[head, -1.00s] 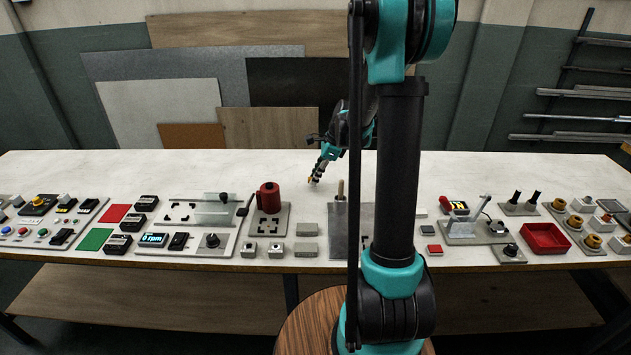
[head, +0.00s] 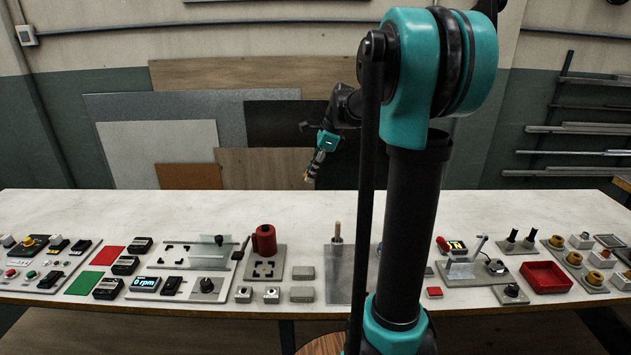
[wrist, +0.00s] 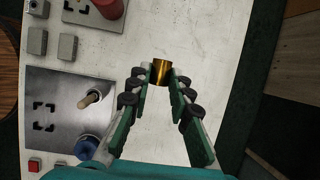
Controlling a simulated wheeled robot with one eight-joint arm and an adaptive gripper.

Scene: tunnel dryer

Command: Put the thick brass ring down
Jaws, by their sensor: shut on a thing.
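The thick brass ring (wrist: 162,73) is between my fingertips in the wrist view, golden and shiny. My gripper (head: 311,172) is shut on it and shows small in the head view, where the ring (head: 307,178) is a yellow spot at the tips. In the head view the ring shows against the boards behind the table, above the table's back edge. In the wrist view the pale tabletop (wrist: 215,30) lies beyond the ring. The ring appears held clear of the table, but its exact height cannot be told.
A metal plate with an upright wooden-tipped peg (wrist: 90,99) and a blue round part (wrist: 87,147) is left of my gripper in the wrist view. The table's back strip is bare.

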